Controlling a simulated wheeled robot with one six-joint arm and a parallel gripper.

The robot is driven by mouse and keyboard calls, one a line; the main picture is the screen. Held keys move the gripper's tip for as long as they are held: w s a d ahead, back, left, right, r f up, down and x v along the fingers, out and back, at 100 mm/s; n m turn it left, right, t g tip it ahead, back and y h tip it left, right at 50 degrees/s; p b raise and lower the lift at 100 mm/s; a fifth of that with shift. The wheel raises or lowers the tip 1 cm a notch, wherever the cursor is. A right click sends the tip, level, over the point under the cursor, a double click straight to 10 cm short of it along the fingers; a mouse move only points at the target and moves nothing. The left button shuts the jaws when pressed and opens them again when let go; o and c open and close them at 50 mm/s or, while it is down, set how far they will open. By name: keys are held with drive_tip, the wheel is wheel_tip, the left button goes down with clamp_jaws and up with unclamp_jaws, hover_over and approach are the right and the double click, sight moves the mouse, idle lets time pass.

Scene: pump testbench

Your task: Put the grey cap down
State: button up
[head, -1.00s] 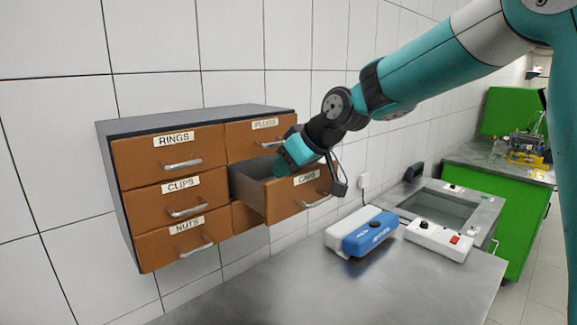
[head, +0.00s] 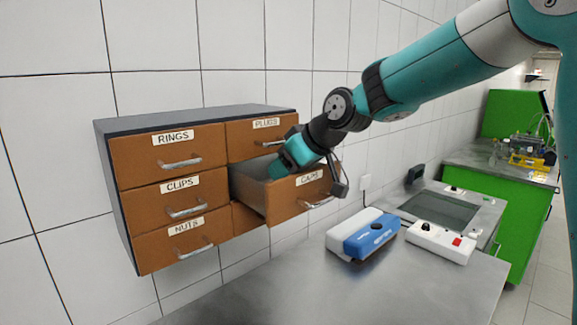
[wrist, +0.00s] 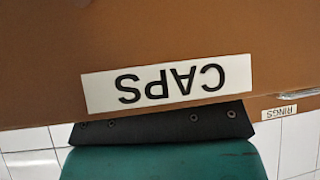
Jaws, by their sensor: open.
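The CAPS drawer (head: 246,189) is pulled out of the wall cabinet. My gripper (head: 277,172) reaches down over the open drawer, its fingertips inside behind the drawer front and mostly hidden. It is open. The grey cap does not show in either view; the drawer front hides the inside. In the wrist view the drawer front with its upside-down CAPS label (wrist: 167,85) fills most of the picture, with a dark bar and a teal part of my gripper below it.
The cabinet (head: 190,118) also has shut drawers marked RINGS, CLIPS, NUTS and PLUGS. Below is a steel bench (head: 330,285) with a blue and white device (head: 363,235), a white switch box (head: 441,241) and a sunken basin (head: 438,210). The bench front is clear.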

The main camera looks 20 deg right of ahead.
drive_tip(key=b+v, duration=0.2)
drive_tip(key=v, duration=1.1)
drive_tip(key=s+a+f+g, duration=0.3)
drive_tip(key=s+a+f, duration=0.2)
drive_tip(key=s+f, duration=0.4)
drive_tip(key=s+a+f+g, duration=0.4)
drive_tip(key=s+f, duration=0.4)
drive_tip(key=s, duration=0.7)
drive_tip(key=shift+s+a+f+h, duration=0.3)
drive_tip(key=shift+a+f+h, duration=0.05)
drive_tip(key=shift+a+h, duration=0.05)
drive_tip(key=shift+f, duration=0.1)
wheel_tip(320, 180, down, 2)
drive_tip(key=b, duration=0.2)
drive_tip(key=shift+f+b, duration=0.1)
drive_tip(key=shift+b, duration=0.25)
